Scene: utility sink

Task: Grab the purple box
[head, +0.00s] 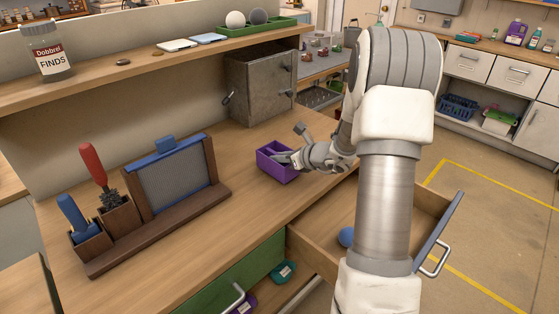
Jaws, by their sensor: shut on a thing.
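The purple box (272,167) is a small open-topped box on the wooden worktop, left of my wrist. My gripper (287,158) is at the right side of the purple box, shut on its wall. My arm reaches in from the right, and the fingers overlap the box's upper right edge. The far right part of the box is partly hidden by the gripper. I cannot tell whether the box's base touches the worktop.
A grey metal cabinet (262,84) stands behind the box. A wooden rack with a mesh screen (176,183) and brushes is at left. An open drawer (318,238) with a blue ball (347,237) lies below, beside my arm. A shelf (150,62) runs above.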

